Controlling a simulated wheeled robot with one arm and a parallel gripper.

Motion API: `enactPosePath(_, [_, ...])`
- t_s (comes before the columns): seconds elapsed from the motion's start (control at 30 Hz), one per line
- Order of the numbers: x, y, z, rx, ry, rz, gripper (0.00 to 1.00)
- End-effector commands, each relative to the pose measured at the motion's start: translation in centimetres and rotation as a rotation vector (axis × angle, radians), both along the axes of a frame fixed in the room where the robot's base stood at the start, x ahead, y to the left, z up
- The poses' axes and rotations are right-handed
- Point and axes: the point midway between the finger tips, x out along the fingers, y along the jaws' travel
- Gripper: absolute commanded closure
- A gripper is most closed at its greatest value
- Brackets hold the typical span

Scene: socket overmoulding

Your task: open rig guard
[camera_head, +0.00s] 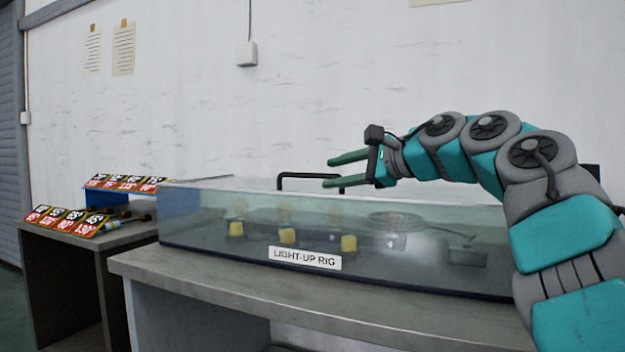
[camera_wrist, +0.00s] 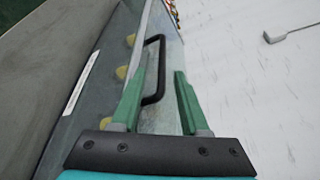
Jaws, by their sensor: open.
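The rig guard (camera_head: 200,222) is a clear box-shaped cover over the light-up rig on the grey table, and it looks closed. A black bar handle (camera_head: 310,175) stands up from its top; it also shows in the wrist view (camera_wrist: 161,70). My gripper (camera_head: 328,172) is open, with two green fingers, above the guard's top near the right end of the handle. In the wrist view my gripper (camera_wrist: 155,80) has its fingers pointing along the guard, with the handle's near part between them. I cannot tell whether they touch it.
Yellow parts (camera_head: 287,236) and a round plate sit under the guard, behind the LIGHT-UP RIG label (camera_head: 305,258). A second table (camera_head: 85,245) with price-like number cards (camera_head: 68,221) stands at left. The white wall is behind.

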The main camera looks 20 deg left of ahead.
Motion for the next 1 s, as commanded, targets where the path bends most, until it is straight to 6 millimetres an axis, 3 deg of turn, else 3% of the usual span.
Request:
enactPosePath(0.4, [2.4,5.4,-0.8,0.006,0.003,0.001,0.55])
enactPosePath(0.83, [2.8,6.3,-1.3,0.006,0.001,-0.002,0.55])
enactPosePath(1.0, [2.8,6.3,-1.3,0.006,0.001,-0.003,0.74])
